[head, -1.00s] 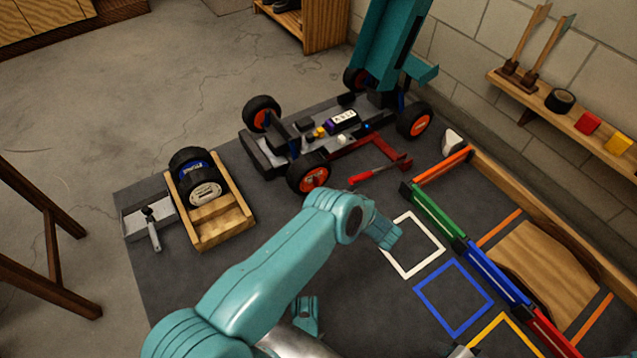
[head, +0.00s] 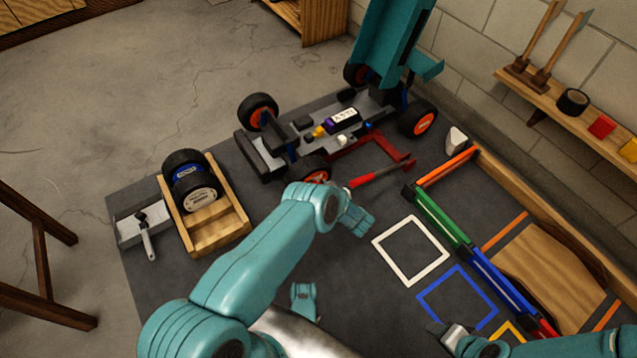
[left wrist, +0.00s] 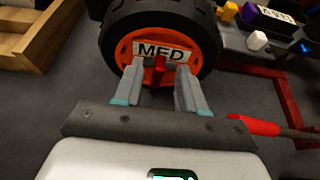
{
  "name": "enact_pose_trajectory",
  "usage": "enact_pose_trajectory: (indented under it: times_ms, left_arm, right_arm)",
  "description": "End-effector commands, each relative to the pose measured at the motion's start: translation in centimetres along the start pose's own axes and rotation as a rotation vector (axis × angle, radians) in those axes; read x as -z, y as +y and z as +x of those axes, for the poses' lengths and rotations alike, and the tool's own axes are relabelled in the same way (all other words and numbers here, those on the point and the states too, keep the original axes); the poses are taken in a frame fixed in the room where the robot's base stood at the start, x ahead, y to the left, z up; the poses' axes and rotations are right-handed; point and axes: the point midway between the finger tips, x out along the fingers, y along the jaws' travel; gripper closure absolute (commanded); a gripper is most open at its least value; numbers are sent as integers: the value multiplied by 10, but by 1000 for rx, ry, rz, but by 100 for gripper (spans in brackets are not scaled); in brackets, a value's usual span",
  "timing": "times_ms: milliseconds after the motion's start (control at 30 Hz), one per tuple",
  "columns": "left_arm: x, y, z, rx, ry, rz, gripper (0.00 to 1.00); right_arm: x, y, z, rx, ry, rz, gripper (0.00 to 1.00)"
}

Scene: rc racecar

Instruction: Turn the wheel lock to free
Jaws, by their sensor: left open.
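The wheel lock, a small red piece (left wrist: 159,65), stands at the hub of a black tyre with an orange rim and a white "MED" label (left wrist: 160,48). My left gripper (left wrist: 159,74) is open, with one finger on each side of the red piece. Whether either finger touches it I cannot tell. In the head view this wheel (head: 313,167) is at the near corner of the racecar (head: 290,138), and my left arm hides its lower part, the lock and the left fingertips. My right arm enters at the bottom right; its gripper (head: 447,335) is only partly visible.
A red-handled tool (head: 366,180) lies just right of the wheel. A wooden cradle (head: 222,232) with spare tyres (head: 190,180) stands left, beside a metal tray (head: 130,231). White (head: 385,262) and blue (head: 432,302) outlined squares on the mat are empty. A teal structure rises behind the car.

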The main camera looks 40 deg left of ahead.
Motion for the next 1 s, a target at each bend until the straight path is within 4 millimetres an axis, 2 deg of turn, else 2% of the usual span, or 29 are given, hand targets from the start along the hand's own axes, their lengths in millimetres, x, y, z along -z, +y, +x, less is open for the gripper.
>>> enact_pose_trajectory:
  times_ms: [433, 467, 500, 567, 600, 1000]
  left_arm:
    - [3, 3, 1, 3, 0, 1, 60]
    - [3, 3, 1, 2, 0, 1, 63]
    - [3, 3, 1, 2, 0, 1, 76]
    - [2, 3, 2, 2, 0, 1, 95]
    - [2, 3, 2, 2, 0, 1, 100]
    - [0, 4, 5, 19, -3, -43, 100]
  right_arm:
    - [0, 0, 0, 0, 0, 0, 47]
    - [0, 0, 0, 0, 0, 0, 47]
    - [0, 0, 0, 0, 0, 0, 47]
    - [0, 0, 0, 0, 0, 0, 47]
    - [0, 0, 0, 0, 0, 0, 47]
    - [-1, -1, -2, 0, -3, 1, 47]
